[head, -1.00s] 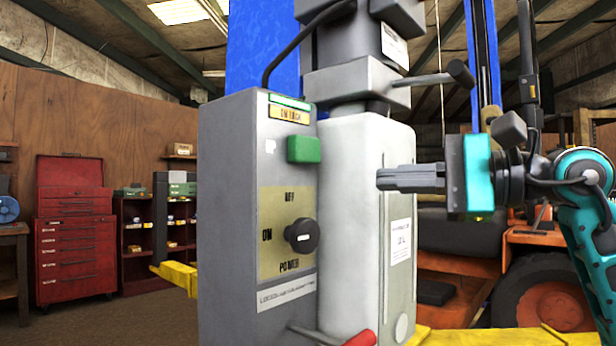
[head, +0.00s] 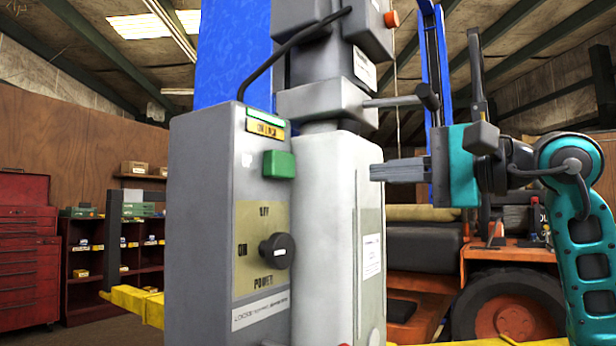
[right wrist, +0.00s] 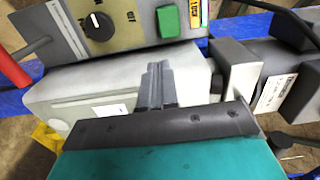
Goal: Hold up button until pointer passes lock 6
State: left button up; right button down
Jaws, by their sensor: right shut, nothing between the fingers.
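The green button (head: 279,164) sits near the top of the grey control box (head: 200,200), below a small green and yellow label. A black power knob (head: 277,250) is lower on the same face. My right gripper (head: 374,172) is shut and empty, in front of the white housing to the right of the button and apart from the button. In the right wrist view, the gripper (right wrist: 153,66) points toward the box, with the green button (right wrist: 168,21) just beyond the fingertips. No pointer or lock numbers can be made out. My left gripper is not in view.
A white housing (head: 325,240) stands beside the control box, with a blue post behind. A black-handled lever (head: 428,96) sticks out above my right gripper. An orange mower (head: 500,256) is behind at right. Red tool chest (head: 28,245) and shelves stand at left.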

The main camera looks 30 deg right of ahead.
jog(key=p, duration=0.2)
send_near(291, 178)
jog(key=x, duration=0.5)
jog(key=shift+w, duration=0.1)
jog(key=shift+x, duration=0.85)
jog(key=shift+f, duration=0.1)
